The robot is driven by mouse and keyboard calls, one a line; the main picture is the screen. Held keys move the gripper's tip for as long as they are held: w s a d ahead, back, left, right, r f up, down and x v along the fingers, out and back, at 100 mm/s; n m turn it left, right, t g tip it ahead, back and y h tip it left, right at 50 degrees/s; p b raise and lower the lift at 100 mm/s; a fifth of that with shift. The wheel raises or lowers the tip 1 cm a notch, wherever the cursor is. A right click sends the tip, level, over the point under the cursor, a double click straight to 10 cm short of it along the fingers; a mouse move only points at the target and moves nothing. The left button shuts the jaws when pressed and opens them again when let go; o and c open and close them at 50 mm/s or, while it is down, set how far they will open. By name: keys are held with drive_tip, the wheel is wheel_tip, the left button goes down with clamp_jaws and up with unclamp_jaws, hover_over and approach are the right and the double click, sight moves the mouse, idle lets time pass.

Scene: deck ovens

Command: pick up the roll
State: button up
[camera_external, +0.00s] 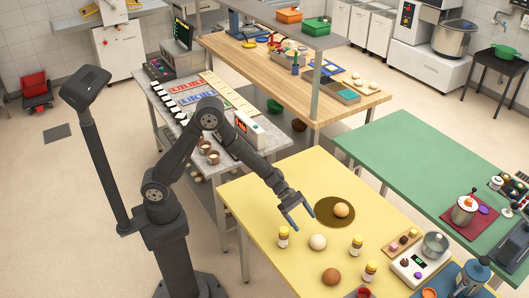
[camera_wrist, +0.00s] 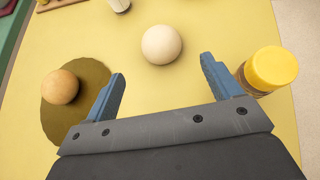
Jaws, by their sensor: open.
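Three round, roll-like balls lie on the yellow table; I cannot tell for sure which is the roll. A pale cream ball (camera_external: 318,242) is just ahead of my gripper (camera_external: 301,219). In the wrist view this ball (camera_wrist: 161,45) shows centred, just beyond and between the fingertips (camera_wrist: 162,70). A brown ball (camera_external: 332,276) lies nearer the table's front. My gripper is open, empty and above the table.
A yellow-capped jar (camera_wrist: 270,70) stands close to the right finger; it also shows in the external view (camera_external: 283,238). Other jars (camera_external: 356,246) (camera_external: 370,272) stand beyond the pale ball. A scale (camera_external: 414,268) and wooden board (camera_external: 402,242) are to the right. The table's left part is clear.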

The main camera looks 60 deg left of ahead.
sight(318, 240)
drive_tip(key=x, duration=1.1)
drive_tip(key=shift+d+f, duration=0.15)
drive_tip(key=shift+f, duration=0.05)
drive_tip(key=shift+c, duration=0.4)
drive_tip(key=c, duration=0.9)
